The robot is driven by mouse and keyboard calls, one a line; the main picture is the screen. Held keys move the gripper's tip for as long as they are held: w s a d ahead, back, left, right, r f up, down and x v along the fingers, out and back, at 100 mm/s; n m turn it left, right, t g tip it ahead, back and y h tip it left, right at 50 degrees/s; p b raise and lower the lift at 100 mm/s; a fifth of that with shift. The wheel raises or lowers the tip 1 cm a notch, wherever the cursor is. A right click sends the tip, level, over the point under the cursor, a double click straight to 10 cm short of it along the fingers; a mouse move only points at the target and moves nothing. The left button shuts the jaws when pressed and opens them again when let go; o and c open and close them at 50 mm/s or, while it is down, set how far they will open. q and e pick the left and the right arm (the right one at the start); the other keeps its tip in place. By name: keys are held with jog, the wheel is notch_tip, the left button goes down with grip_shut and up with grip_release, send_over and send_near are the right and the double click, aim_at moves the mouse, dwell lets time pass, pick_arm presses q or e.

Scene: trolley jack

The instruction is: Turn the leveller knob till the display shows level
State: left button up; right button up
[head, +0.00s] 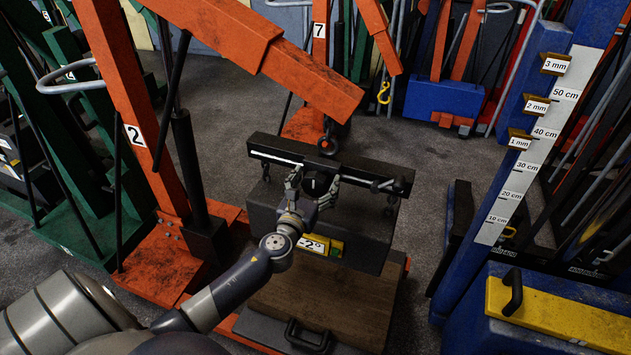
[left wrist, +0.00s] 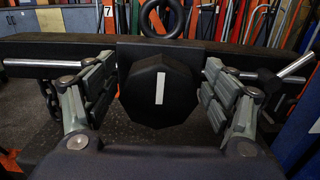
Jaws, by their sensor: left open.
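The leveller knob is a black many-sided knob with a white mark, seen face on in the left wrist view (left wrist: 160,92); the mark stands nearly upright. It sits on the black leveller beam (head: 375,172), which lies above a dark block. The display (head: 314,244) on the block's front reads about 2°, with a sign partly hard to read; a yellow panel is beside it. My left gripper (head: 314,183) is open, with its fingers on either side of the knob; a gap shows at each side in the left wrist view. My right gripper is not in view.
An orange hoist arm (head: 270,55) with a hook hangs above the beam. A blue post with a centimetre scale (head: 530,150) and a blue box with a yellow top (head: 560,315) stand at the right. Wooden boards (head: 320,305) lie below the block.

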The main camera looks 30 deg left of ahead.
pick_arm(q)
jog(key=c, duration=1.1)
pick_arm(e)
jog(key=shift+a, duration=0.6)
pick_arm(q)
jog(key=shift+n, duration=0.3)
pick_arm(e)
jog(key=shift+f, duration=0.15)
